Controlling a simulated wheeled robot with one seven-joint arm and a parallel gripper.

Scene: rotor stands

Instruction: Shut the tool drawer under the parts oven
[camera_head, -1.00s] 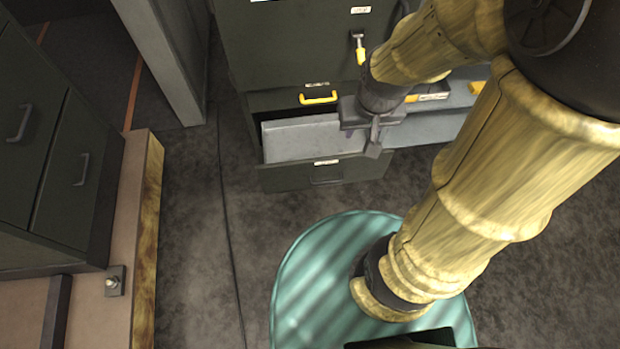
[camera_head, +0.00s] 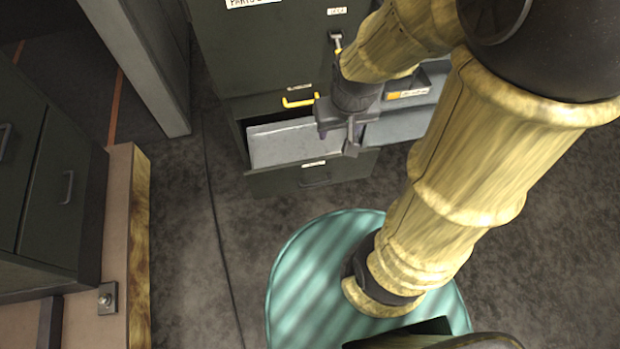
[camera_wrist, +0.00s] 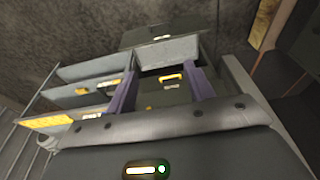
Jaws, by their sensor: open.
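The parts oven (camera_head: 265,50) is a dark green cabinet with a partly cut-off label at its top. Under it the tool drawer (camera_head: 275,183) stands pulled out, its pale grey inside showing. Its dark front has a white label. The drawer also shows in the wrist view (camera_wrist: 168,52), beyond my fingers. My gripper (camera_head: 338,138) is open and empty. In the head view it overlaps the right part of the drawer; I cannot tell whether it touches. In the wrist view my two purple fingers (camera_wrist: 165,75) stand apart, with a yellow handle (camera_wrist: 171,77) seen between them.
A yellow handle (camera_head: 300,102) is above the open drawer. Grey shelves or trays (camera_head: 400,122) with yellow labels stand right of it, partly behind my arm. A grey post (camera_head: 135,65) and dark drawers on a wood-edged platform (camera_head: 128,225) are at left.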

